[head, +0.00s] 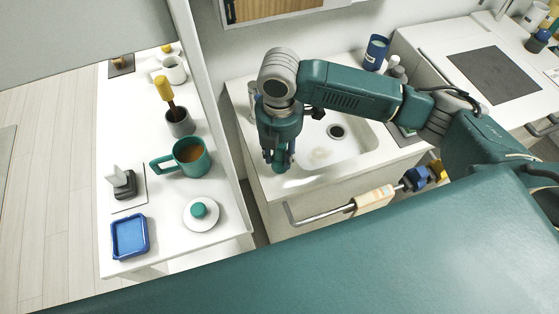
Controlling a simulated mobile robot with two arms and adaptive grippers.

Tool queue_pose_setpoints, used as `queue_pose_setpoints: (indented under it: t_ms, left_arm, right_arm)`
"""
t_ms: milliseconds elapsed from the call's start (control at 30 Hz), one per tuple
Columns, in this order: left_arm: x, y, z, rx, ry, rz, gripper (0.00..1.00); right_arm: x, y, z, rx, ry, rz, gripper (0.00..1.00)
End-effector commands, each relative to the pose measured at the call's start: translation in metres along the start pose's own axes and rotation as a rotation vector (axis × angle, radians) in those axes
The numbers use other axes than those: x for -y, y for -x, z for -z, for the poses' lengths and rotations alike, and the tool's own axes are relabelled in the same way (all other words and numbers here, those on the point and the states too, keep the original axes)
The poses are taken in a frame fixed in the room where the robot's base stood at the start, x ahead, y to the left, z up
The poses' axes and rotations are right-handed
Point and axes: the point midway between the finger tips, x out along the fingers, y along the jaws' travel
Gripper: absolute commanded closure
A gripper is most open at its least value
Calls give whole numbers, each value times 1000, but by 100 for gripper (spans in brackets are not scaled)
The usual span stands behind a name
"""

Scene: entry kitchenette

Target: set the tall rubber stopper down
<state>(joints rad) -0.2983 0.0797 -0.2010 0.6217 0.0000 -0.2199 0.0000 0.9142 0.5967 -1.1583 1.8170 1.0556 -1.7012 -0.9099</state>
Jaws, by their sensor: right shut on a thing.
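My right gripper (279,157) points down at the front left edge of the sink counter, in the head view. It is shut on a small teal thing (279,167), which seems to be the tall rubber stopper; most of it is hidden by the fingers. I cannot tell whether its bottom touches the counter. Another teal knob-like piece (198,210) sits on a white saucer (187,222) on the white side table at left. My left gripper is not in view.
The side table (122,208) also holds a teal mug (189,157), a blue tray (130,237), a grey cup (180,123) with a yellow-handled tool, and a dark stand (122,185). A towel rail (328,215) runs along the counter front.

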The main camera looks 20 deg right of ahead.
Motion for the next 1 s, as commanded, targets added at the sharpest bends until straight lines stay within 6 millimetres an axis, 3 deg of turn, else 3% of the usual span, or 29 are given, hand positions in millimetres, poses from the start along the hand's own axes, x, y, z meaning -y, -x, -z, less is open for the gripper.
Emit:
queue_pose_setpoints:
  t_ms: [400, 800, 833, 900, 1000]
  left_arm:
    - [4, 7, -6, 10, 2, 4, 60]
    - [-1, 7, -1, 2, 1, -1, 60]
    - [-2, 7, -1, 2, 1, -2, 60]
    - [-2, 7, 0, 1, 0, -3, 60]
    - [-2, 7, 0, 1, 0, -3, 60]
  right_arm:
    - [0, -47, 0, -1, 1, -1, 95]
    - [0, -53, 0, 0, 1, -1, 95]
    - [0, -53, 0, 0, 1, -1, 65]
    - [0, -53, 0, 0, 1, -1, 51]
    - [0, -53, 0, 0, 1, -1, 48]
